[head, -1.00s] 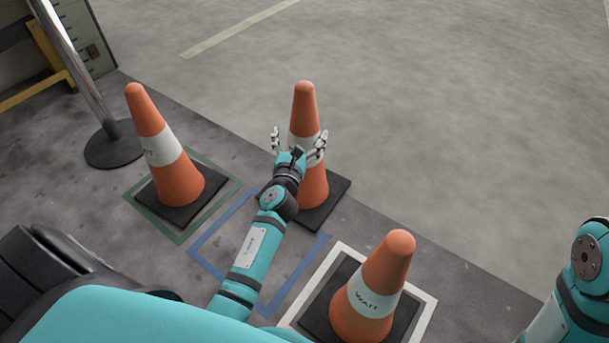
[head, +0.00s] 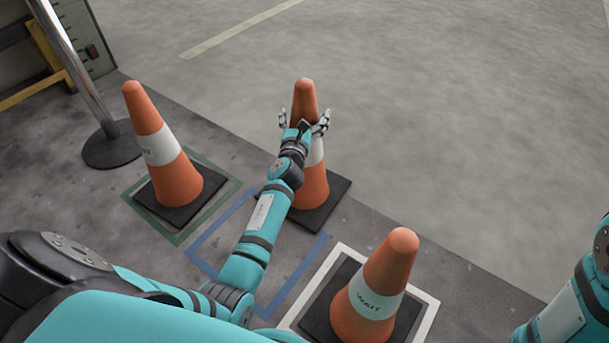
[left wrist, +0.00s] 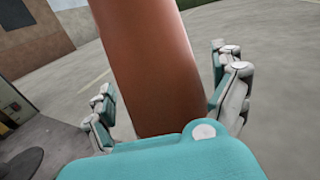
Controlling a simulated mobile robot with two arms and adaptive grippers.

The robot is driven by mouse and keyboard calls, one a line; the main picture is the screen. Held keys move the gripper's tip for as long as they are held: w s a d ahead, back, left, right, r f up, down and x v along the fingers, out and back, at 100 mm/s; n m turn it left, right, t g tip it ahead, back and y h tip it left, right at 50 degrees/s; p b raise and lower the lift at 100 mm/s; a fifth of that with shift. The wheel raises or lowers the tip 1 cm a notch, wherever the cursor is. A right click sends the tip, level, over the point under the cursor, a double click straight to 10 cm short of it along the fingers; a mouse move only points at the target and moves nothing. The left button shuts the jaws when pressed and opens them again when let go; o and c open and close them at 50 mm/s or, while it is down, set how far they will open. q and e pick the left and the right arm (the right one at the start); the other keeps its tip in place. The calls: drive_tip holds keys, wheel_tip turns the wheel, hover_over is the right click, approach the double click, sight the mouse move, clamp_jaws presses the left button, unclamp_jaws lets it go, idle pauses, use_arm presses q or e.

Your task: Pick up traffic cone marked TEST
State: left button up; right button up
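An orange cone with a white band (head: 313,186) stands upright on a black base at the back middle, beyond the blue outline. Its band is mostly behind my left gripper (head: 304,120), so I cannot read its mark. My right gripper is out of view; only my right arm shows at the right edge.
A cone marked WAIT (head: 375,290) stands in a white outline (head: 428,315) at front right. Another cone (head: 165,150), its mark only partly legible, stands in a green outline (head: 228,194) at left. A metal post (head: 85,65) stands behind it. Grey floor beyond is clear.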

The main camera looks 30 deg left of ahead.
use_arm(q)
drive_tip(key=c, duration=1.4)
drive_tip(key=shift+w+r, duration=0.1)
drive_tip(key=shift+r, duration=0.2)
drive_tip(key=shift+c, duration=0.7)
